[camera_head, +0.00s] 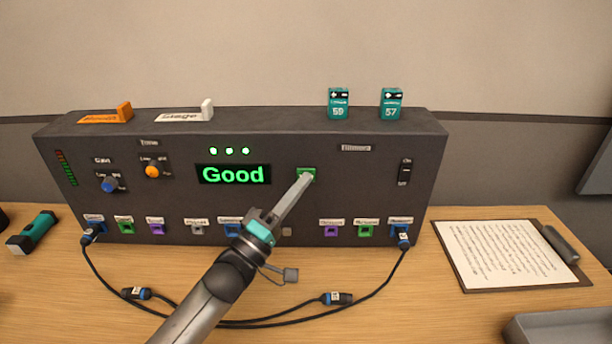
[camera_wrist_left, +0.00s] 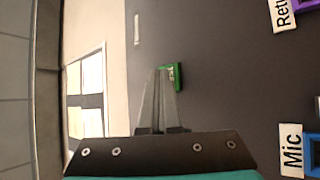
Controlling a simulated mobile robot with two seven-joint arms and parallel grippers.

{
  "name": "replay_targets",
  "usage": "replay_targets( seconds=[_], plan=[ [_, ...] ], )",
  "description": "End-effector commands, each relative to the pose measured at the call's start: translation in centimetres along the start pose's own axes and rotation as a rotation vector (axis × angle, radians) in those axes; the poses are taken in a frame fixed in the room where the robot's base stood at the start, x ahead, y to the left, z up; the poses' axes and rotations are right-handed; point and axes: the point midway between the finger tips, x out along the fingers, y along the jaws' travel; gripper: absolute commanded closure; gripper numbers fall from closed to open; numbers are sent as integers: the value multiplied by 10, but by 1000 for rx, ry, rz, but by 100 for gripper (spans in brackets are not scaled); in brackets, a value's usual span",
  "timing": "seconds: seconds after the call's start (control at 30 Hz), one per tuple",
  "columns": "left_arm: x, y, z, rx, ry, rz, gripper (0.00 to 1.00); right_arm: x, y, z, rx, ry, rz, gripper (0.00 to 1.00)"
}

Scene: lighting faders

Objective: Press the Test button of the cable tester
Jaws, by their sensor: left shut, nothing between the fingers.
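The cable tester is a wide dark box (camera_head: 270,150) on the wooden table, against the wall. Its display (camera_head: 233,174) reads "Good" in green, with three lit green lamps (camera_head: 229,151) above. A green button (camera_head: 308,171) is on its front, right of the display; it also shows in the left wrist view (camera_wrist_left: 177,77). My left gripper (camera_head: 304,180) is shut and empty, its fingertips at the button, partly covering it. I cannot tell whether they touch it. In the left wrist view the fingers (camera_wrist_left: 160,72) reach to the button's edge. The right gripper is out of view.
Cables plug into the outer left and right sockets (camera_head: 402,240), with loose ends (camera_head: 338,298) on the table. Two teal batteries (camera_head: 338,104) and orange and white labelled pieces stand on the box. A clipboard (camera_head: 450,276) and a grey tray (camera_head: 560,326) are at right.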

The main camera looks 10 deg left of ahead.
Motion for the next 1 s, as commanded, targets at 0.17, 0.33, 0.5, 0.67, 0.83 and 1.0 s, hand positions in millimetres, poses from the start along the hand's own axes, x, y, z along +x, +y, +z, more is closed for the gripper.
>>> replay_targets(
  seconds=[0.17, 0.33, 0.5, 0.67, 0.83, 1.0],
  plan=[
    [0, 0, 0, 1, 1, 0, 100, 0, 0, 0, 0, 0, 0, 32],
    [-2, 2, 1, 0, 1, -1, 100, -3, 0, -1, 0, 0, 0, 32],
    [-7, 7, 5, -2, 1, -2, 100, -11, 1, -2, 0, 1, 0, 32],
    [-10, 9, 7, 0, 1, 1, 100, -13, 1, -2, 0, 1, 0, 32],
    [-10, 8, 7, 0, 1, 1, 100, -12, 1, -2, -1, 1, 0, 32],
    [-15, 12, 11, -3, 0, -2, 100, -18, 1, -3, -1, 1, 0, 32]
  ],
)
